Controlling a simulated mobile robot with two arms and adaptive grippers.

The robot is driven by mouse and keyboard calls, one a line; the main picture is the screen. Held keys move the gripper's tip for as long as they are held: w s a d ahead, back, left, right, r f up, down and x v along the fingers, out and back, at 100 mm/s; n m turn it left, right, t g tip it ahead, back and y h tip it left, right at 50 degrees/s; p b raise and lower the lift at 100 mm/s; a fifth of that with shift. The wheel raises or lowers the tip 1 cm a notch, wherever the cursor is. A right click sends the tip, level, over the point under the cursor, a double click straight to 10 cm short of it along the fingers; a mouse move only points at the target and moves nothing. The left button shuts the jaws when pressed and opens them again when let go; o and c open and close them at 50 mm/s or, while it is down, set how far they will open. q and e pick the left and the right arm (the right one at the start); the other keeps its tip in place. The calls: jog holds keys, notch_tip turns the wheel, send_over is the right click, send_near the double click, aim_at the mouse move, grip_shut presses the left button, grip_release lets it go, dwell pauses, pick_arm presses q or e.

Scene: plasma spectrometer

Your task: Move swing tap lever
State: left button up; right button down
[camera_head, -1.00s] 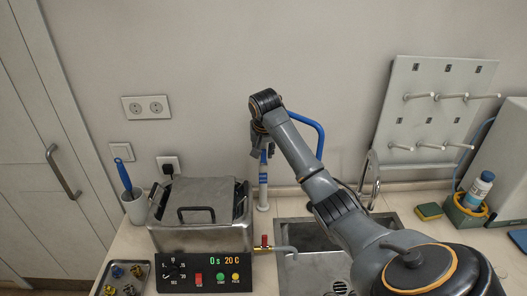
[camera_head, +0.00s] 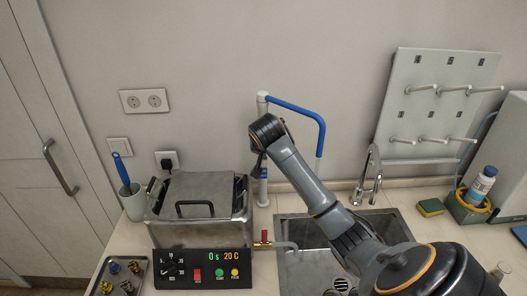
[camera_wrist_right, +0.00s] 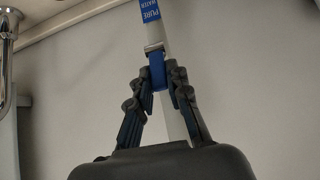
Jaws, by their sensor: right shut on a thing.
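The pure water tap is a slim white column (camera_head: 262,190) behind the sink, with a blue swing pipe (camera_head: 295,108) reaching right from its top. In the right wrist view, the column (camera_wrist_right: 171,120) carries a blue "PURE WATER" label (camera_wrist_right: 149,12). Below the label is a small blue lever (camera_wrist_right: 157,72) under a metal collar. My right gripper (camera_wrist_right: 160,84) is shut on this blue lever, one finger on each side. In the head view my right gripper (camera_head: 261,166) is mostly hidden behind my wrist, in front of the column. My left gripper is not in view.
A steel water bath (camera_head: 200,205) with a control panel and a red-handled drain tap (camera_head: 264,238) stands left of the column. The sink (camera_head: 300,262) and its chrome faucet (camera_head: 371,180) are to the right. A peg rack (camera_head: 432,105) hangs on the back wall.

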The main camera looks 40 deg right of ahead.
jog(key=shift+s+a+f+t+h+b, duration=0.2)
jog(key=shift+t+h+b, duration=0.25)
jog(key=shift+b, duration=0.15)
jog(key=shift+s+a+f+t+h+b, duration=0.1)
jog(key=shift+s+a+t+h+b, duration=0.05)
jog(key=shift+t+h+b, duration=0.3)
jog(key=c, duration=1.3)
grip_release()
jog(key=shift+r, duration=0.1)
jog(key=v, duration=1.2)
jog(key=shift+s, duration=0.1)
